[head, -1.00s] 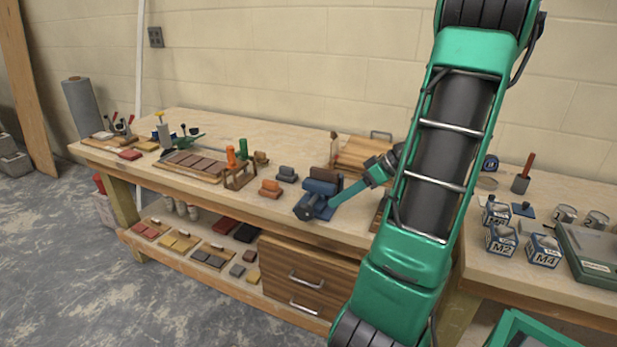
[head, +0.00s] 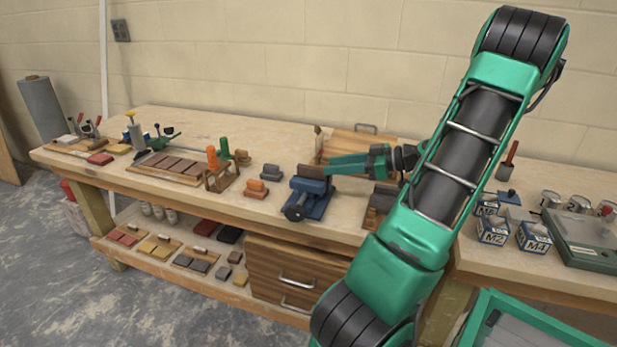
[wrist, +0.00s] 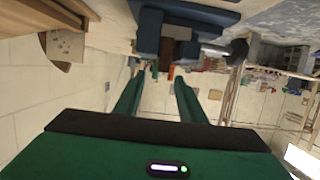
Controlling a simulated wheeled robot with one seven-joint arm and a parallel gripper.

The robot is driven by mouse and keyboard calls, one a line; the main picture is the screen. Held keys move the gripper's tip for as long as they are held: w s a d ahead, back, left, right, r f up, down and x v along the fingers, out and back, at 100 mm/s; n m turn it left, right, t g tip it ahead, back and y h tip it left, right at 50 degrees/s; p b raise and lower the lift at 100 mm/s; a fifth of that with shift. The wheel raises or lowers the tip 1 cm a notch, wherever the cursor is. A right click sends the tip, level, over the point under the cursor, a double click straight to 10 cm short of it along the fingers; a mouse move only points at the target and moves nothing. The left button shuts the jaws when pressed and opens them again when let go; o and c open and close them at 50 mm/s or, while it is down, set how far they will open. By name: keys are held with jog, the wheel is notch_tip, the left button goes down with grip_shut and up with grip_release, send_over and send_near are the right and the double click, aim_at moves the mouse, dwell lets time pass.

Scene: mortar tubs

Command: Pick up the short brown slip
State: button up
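A dark brown block (head: 311,172) sits at the top of a blue vise (head: 312,203) near the bench's front edge; I cannot tell whether it is the short brown slip. Several brown slips lie on a wooden board (head: 141,168) at the bench's left. My gripper (head: 328,168) points left, its fingertips close to the vise's top right; contact cannot be told. In the wrist view my gripper (wrist: 160,76) is open, with a clear gap between its green fingers. The vise (wrist: 188,18) and a brown piece (wrist: 174,31) show beyond the fingertips.
Orange and grey blocks (head: 256,188) stand left of the vise. A wooden rack (head: 207,180) with orange and green tools is farther left. A wooden box (head: 352,143) is behind my gripper.

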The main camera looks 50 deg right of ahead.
aim_at(315, 168)
jog(key=shift+x, duration=3)
jog(key=shift+s+a+r, duration=0.1)
grip_shut()
